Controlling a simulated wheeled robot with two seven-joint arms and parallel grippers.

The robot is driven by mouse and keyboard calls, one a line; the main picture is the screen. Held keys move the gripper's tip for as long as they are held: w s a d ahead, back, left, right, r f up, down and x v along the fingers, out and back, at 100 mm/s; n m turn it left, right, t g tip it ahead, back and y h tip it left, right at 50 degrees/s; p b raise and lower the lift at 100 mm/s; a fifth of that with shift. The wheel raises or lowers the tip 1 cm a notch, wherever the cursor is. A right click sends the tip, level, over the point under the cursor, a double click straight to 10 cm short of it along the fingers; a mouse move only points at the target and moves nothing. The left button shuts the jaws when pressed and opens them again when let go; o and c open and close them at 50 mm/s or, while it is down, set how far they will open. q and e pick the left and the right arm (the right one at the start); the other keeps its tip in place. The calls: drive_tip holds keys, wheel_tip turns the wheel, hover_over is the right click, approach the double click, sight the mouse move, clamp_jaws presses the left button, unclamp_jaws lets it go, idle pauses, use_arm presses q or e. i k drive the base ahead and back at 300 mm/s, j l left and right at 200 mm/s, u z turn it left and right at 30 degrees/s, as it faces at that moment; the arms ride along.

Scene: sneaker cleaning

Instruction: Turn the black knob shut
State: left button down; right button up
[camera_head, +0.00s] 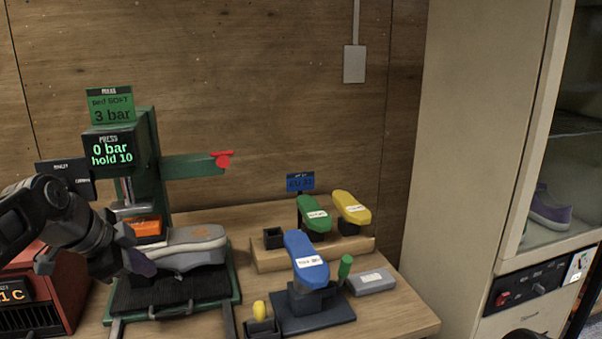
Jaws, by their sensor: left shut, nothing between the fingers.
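A small round black knob (538,290) shows on the dark control panel of the tall cabinet at the right. I cannot tell whether it is the task's knob, and its setting is too small to read. No other black knob is clear on the green press (153,150); my left arm covers part of the press's lower left side. The press display (109,150) reads "0 bar hold 10". My left gripper (140,263) is shut and empty, in front of the grey sneaker (192,246) on the press bed. My right gripper is not in view.
A red arm handle (223,159) juts from the press. A blue last (305,258), a green last (314,213) and a yellow last (351,208) stand on the table (395,318). A red box (50,291) is at lower left. The cabinet (475,130) stands right of the table.

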sight(69, 184)
drive_tip(key=k+j, duration=0.2)
drive_tip(key=k, duration=0.2)
drive_tip(key=k+j, duration=0.25)
drive_tip(key=k, duration=0.15)
